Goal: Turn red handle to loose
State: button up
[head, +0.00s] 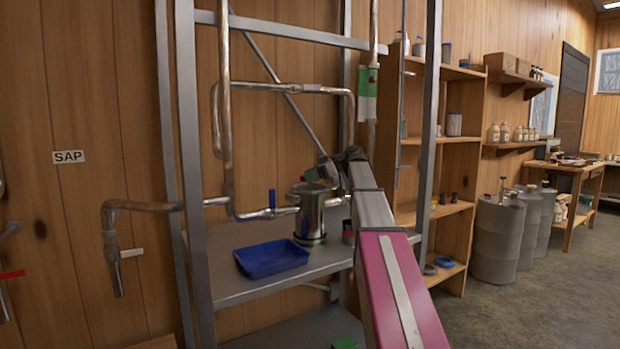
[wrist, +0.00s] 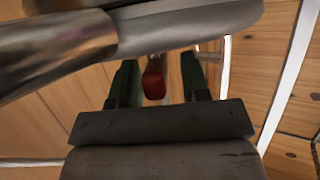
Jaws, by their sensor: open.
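In the wrist view, a red handle (wrist: 154,79) shows between the two dark green fingers of my gripper (wrist: 157,76). The fingers are apart, with a visible gap on each side of the red handle, closer on the left. Whether the handle lies fully between the fingertips or beyond them is hard to tell. In the head view, my gripper (head: 318,172) is at the end of my arm, above the metal canister on the rack. A different red piece (head: 12,274) shows at the far left edge of the head view.
A thick metal pipe (wrist: 60,52) crosses close over the fingers in the wrist view. Steel rack posts (head: 192,160) and pipes (head: 227,110) surround my gripper. A metal canister (head: 309,222), a blue valve handle (head: 272,198) and a blue tray (head: 270,260) are below it.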

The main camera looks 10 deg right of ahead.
jog(key=v, duration=1)
jog(key=shift+d, duration=0.25)
jog(key=shift+s, duration=0.1)
